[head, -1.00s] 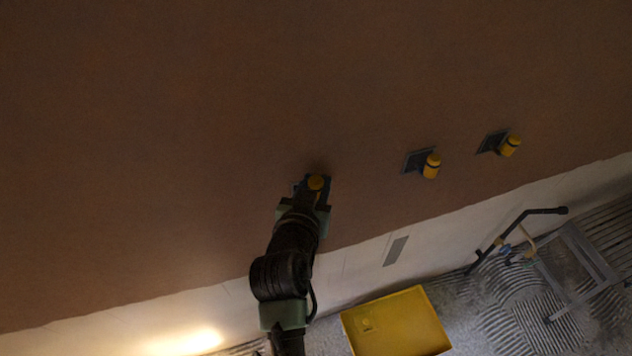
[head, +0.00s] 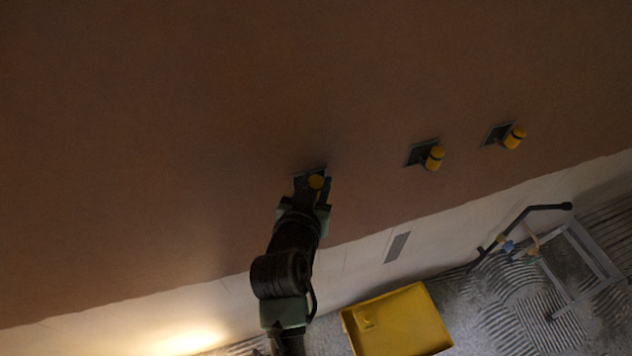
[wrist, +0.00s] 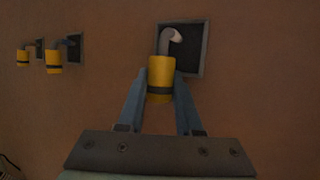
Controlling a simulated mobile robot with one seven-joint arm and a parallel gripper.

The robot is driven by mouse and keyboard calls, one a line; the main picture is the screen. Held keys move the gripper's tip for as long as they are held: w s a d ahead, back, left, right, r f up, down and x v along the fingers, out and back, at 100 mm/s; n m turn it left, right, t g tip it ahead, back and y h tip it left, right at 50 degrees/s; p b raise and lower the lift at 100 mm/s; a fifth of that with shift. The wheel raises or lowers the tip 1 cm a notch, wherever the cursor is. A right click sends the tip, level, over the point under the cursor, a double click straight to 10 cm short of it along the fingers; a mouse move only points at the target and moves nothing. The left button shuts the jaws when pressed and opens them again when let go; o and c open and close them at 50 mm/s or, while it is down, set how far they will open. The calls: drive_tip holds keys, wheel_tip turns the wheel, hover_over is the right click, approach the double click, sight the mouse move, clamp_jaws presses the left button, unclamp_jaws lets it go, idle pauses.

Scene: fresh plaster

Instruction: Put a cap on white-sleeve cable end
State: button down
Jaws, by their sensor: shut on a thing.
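My gripper (wrist: 160,88) is shut on a yellow cap (wrist: 160,72) with a dark band, held upright between its blue fingers. A bent grey cable with a whitish sleeve (wrist: 177,35) comes from a dark square wall box (wrist: 196,62) and curves down to the cap's top. The cable's tip is hidden; I cannot tell whether it is inside the cap or behind it. In the head view my gripper covers most of this box (head: 310,172).
Two more wall boxes, to the right in the head view, have cables with yellow caps (head: 434,158) (head: 514,138). They show at left in the wrist view (wrist: 54,62) (wrist: 23,58). A yellow tray (head: 410,325) and a metal frame (head: 590,255) are on the floor. The wall around is clear.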

drive_tip(key=shift+f, duration=0.35)
drive_tip(key=c, duration=0.5)
unclamp_jaws()
drive_tip(key=b+v, duration=0.4)
drive_tip(key=v, duration=0.9)
drive_tip(key=shift+r, duration=0.1)
